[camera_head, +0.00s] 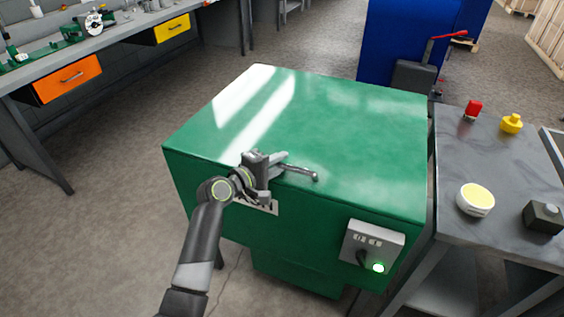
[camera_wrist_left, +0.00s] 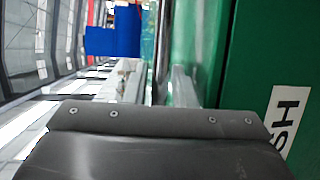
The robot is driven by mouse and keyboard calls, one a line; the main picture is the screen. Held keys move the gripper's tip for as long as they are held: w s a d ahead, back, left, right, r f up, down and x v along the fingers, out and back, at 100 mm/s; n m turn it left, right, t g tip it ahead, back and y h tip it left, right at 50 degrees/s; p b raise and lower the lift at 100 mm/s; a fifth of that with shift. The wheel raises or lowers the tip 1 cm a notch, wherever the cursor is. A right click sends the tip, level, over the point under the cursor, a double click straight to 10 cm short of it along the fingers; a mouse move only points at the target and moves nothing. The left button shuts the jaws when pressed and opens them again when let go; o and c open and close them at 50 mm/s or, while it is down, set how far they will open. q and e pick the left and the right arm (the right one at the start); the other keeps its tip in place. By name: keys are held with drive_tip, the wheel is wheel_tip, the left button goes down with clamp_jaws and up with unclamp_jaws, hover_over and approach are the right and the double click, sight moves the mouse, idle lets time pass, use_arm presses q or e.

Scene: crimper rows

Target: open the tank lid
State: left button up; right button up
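The tank (camera_head: 300,235) is a green box with its flat green lid (camera_head: 330,125) lying shut on top. A grey bar handle (camera_head: 300,172) sits along the lid's front edge. My left gripper (camera_head: 268,162) is at the handle's left part, at the front edge of the lid. In the left wrist view, its two pale fingers (camera_wrist_left: 158,88) stand apart, with the dark handle bar (camera_wrist_left: 163,45) running between them. I cannot tell whether they touch the bar. The green tank wall fills the right of that view. My right gripper is not in view.
A control box (camera_head: 372,242) with a lit green button is on the tank's front right. A grey table (camera_head: 500,165) with a red and a yellow item stands close on the right. A workbench (camera_head: 110,40) with drawers is at back left, a blue cabinet (camera_head: 400,40) behind.

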use_arm(q)
drive_tip(key=shift+w+d+f, duration=0.1)
drive_tip(key=shift+w+d, duration=0.3)
drive_tip(key=shift+w, duration=0.05)
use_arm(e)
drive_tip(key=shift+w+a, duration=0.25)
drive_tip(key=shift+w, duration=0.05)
use_arm(q)
clamp_jaws()
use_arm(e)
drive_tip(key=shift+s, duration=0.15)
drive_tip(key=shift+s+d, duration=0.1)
